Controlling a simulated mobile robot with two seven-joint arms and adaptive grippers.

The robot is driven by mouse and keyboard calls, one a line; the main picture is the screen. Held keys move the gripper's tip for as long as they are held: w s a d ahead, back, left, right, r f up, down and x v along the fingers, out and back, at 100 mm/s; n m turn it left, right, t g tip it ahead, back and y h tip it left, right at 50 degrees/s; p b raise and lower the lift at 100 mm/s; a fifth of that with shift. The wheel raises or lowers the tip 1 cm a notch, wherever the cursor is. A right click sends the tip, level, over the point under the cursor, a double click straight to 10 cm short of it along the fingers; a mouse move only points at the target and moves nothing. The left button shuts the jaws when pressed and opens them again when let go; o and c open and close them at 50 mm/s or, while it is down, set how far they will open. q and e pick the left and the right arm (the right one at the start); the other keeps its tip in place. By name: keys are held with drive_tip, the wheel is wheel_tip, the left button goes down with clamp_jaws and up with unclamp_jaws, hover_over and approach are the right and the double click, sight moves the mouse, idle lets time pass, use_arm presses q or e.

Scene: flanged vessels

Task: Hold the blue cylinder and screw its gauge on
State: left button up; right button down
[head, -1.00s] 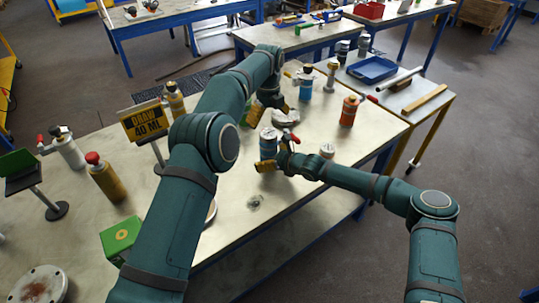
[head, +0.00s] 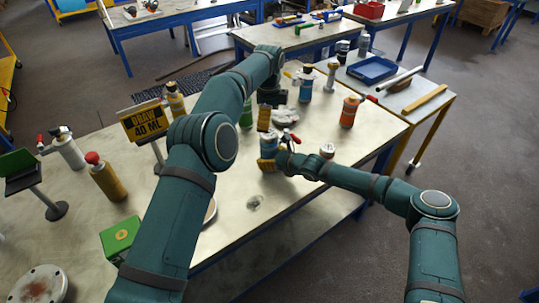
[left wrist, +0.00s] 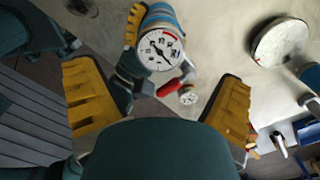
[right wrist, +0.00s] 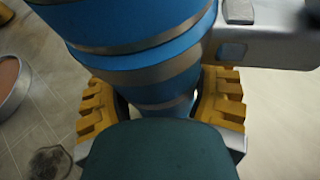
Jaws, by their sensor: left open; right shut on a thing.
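The blue cylinder (head: 268,148) stands upright on the table. It has grey bands and a grey side fitting (right wrist: 268,42) in the right wrist view. The round white gauge (left wrist: 160,48) with a black needle sits at its top; I cannot tell how tightly it is seated. My right gripper (head: 270,165) is shut around the lower part of the cylinder, its yellow fingers on both sides in the right wrist view (right wrist: 160,112). My left gripper (head: 265,120) is open just above the cylinder's top, with the gauge beyond and between its fingers in the left wrist view (left wrist: 158,80).
A red handle (head: 294,138) is beside the cylinder. A grey disc (head: 286,117) lies behind it. A blue bottle (head: 306,85) and an orange one (head: 349,112) stand farther back. A small round piece (head: 327,151) stands right, near my right arm.

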sight(269, 138)
use_arm(q)
drive_tip(key=n, duration=2.3)
drive_tip(key=shift+n, duration=0.4)
drive_tip(key=shift+r, duration=0.1)
drive_tip(key=shift+f, duration=4.05)
